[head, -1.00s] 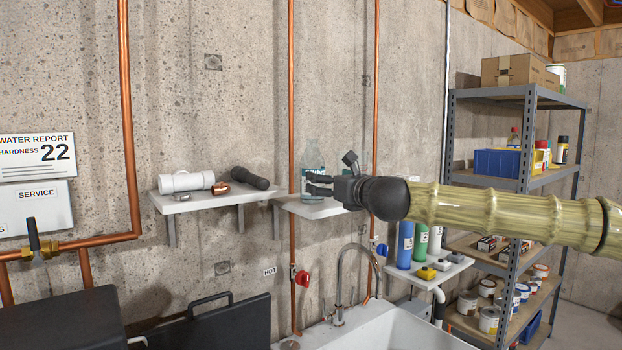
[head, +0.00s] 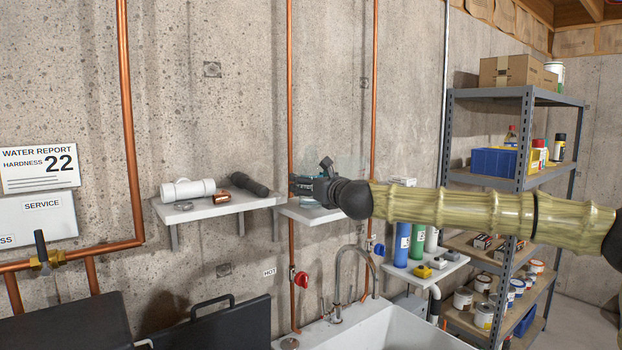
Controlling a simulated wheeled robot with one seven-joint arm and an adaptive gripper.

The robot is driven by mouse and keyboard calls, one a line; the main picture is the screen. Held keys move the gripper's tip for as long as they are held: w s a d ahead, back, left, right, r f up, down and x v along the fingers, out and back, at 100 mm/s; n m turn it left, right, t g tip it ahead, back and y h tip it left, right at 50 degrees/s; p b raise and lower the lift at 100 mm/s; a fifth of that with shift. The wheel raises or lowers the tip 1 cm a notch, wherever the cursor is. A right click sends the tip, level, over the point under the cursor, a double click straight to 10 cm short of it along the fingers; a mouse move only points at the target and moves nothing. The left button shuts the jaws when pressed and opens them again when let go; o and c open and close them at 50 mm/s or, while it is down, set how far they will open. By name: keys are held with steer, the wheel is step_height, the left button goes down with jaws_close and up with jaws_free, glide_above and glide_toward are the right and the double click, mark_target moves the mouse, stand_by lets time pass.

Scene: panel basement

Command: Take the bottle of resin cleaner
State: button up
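The bottle of resin cleaner is a clear, pale-blue bottle with a bluish label on the small middle wall shelf (head: 290,207). It is now mostly hidden behind my gripper (head: 303,187); only a faint clear part (head: 345,165) and bits of blue show around the fingers. My gripper reaches in from the right, just above the shelf, with its fingers pointing left at the bottle. One dark part of it sticks up. Whether the fingers are closed on the bottle or only beside it cannot be made out.
A vertical copper pipe (head: 290,90) runs by the shelf and another (head: 374,90) stands to its right. The left shelf (head: 215,208) holds a white cylinder (head: 187,189) and a dark tube (head: 249,184). A sink (head: 390,328) with a tap lies below. A metal rack (head: 528,140) stands right.

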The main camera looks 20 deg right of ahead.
mark_target(311, 169)
steer(key=shift+w, duration=0.1)
steer(key=shift+c, duration=0.4)
steer(key=c, duration=1.2)
steer(key=shift+r, duration=0.3)
steer(key=shift+r+b, duration=0.9)
steer(key=shift+r, duration=0.6)
steer(key=shift+s+a+r+b, duration=0.25)
steer(key=shift+s+a+b, duration=0.55)
steer(key=shift+s, duration=1.8)
steer(key=shift+s+a+r+b, duration=0.25)
steer(key=shift+s+b, duration=0.95)
steer(key=shift+s, duration=1.35)
steer(key=shift+s+a+r+b, duration=0.25)
steer(key=shift+s+a+b, duration=0.55)
steer(key=shift+s, duration=1.8)
steer(key=shift+s+d, duration=0.1)
steer(key=shift+d, duration=0.1)
